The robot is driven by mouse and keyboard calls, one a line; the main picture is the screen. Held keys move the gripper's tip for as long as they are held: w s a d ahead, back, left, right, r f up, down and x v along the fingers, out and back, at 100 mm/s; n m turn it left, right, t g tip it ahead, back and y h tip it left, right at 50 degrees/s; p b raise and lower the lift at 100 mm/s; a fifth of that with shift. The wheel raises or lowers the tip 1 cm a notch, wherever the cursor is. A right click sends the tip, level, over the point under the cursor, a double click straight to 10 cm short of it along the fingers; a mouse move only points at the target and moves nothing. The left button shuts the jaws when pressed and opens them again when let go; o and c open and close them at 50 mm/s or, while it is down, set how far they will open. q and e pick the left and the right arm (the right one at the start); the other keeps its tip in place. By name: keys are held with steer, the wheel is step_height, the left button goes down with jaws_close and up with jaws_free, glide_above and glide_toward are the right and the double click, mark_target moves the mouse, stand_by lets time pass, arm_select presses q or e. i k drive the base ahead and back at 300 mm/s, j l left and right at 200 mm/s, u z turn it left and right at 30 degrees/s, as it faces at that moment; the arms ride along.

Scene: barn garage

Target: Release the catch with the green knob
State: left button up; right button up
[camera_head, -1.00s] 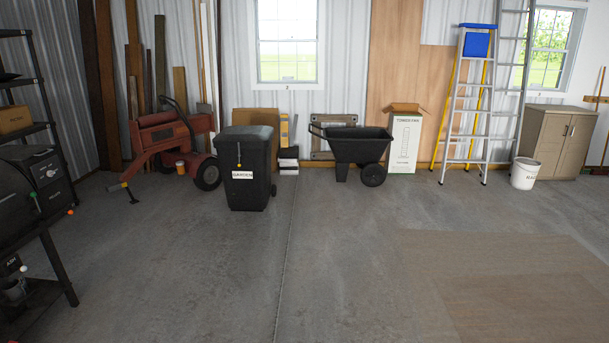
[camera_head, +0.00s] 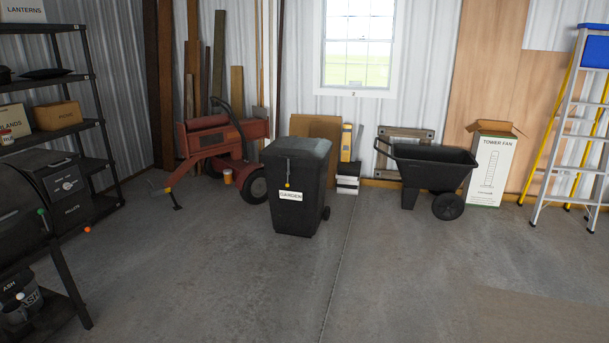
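A small green knob (camera_head: 41,211) shows at the left on the dark barrel-shaped body of what looks like a grill or smoker (camera_head: 18,217). An orange-red knob (camera_head: 87,229) sticks out lower and to its right. The catch by the green knob is too small to make out. The body is cut off by the left picture edge. A black bin labelled GARDEN (camera_head: 298,210) stands mid-floor with a yellow knob (camera_head: 288,185) hanging on its front. Neither of my grippers is in view.
A pellet box (camera_head: 68,185) adjoins the grill, and an ash bucket (camera_head: 18,306) is below. A black shelf (camera_head: 95,75) stands behind. A red machine (camera_head: 215,145), a black cart (camera_head: 430,170) and a ladder (camera_head: 575,130) line the back wall. The concrete floor in front (camera_head: 210,285) is clear.

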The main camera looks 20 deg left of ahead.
mark_target(41, 211)
steer(key=i+u, duration=0.45)
steer(key=i+l+u, duration=0.1)
steer(key=i+u, duration=0.3)
steer(key=i+l+u, duration=0.25)
steer(key=i+u, duration=0.75)
steer(key=u, duration=0.25)
steer(key=i+l+u, duration=0.1)
steer(key=i+u, duration=0.3)
steer(key=z, duration=0.55)
steer(key=i+j+z, duration=0.3)
steer(key=i+j, duration=0.15)
steer(key=i+j+z, duration=0.35)
steer(key=i+j, duration=0.5)
